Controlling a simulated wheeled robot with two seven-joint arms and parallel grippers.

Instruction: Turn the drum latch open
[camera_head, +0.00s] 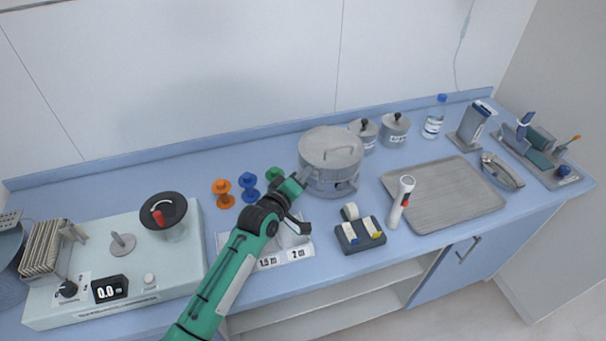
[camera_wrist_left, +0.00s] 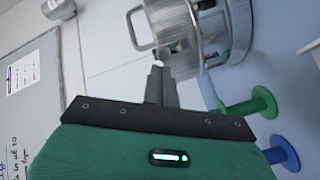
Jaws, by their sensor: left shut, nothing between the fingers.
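The drum (camera_head: 331,158) is a round metal container with a bar handle on its lid, standing at the back middle of the counter. In the left wrist view the drum (camera_wrist_left: 180,22) lies sideways at the top, its wire-like handle (camera_wrist_left: 133,28) to the left. My left gripper (camera_head: 302,178) is at the drum's left side. In the left wrist view its fingertips (camera_wrist_left: 158,72) are together and empty, close to the drum's wall; I cannot tell whether they touch. I cannot make out the latch clearly; the fingers may cover it. My right gripper is not in view.
Green (camera_head: 274,174), blue (camera_head: 249,187) and orange (camera_head: 223,193) spool-shaped pieces stand left of the drum. Two small lidded pots (camera_head: 394,129) stand behind right. A dark block (camera_head: 360,236), a white handheld device (camera_head: 401,203) and a grey tray (camera_head: 443,194) lie to the front right.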

